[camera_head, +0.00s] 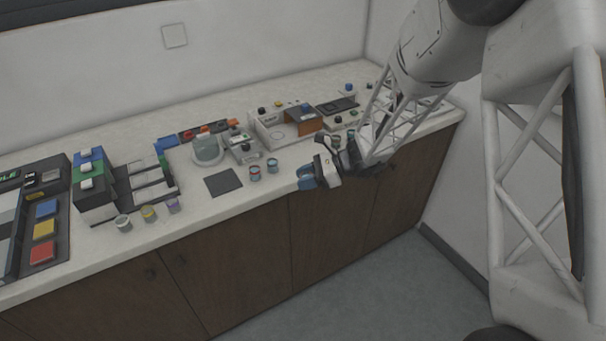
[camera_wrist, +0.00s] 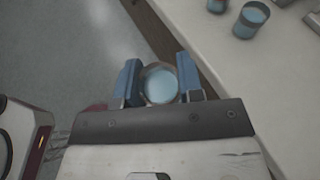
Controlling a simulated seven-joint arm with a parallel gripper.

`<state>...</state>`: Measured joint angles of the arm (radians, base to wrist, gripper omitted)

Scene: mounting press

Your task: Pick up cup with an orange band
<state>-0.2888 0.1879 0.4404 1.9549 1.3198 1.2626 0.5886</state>
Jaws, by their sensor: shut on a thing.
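My gripper (camera_head: 308,177) is out at the front edge of the counter, its blue fingers pointing left in the head view. In the wrist view, my gripper (camera_wrist: 159,76) is shut on a round cup (camera_wrist: 160,85) with a pale blue inside, seen from above. The colour of its band is hidden in the wrist view, and the cup cannot be made out in the head view. In the wrist view the floor shows below and beyond the cup.
Two cups (camera_head: 256,173) (camera_head: 272,165) stand on the counter (camera_head: 225,205) left of my gripper. Grey, yellow and purple-marked cups (camera_head: 148,213) stand farther left by a black rack. A dark mat (camera_head: 223,182) lies between. Devices line the back.

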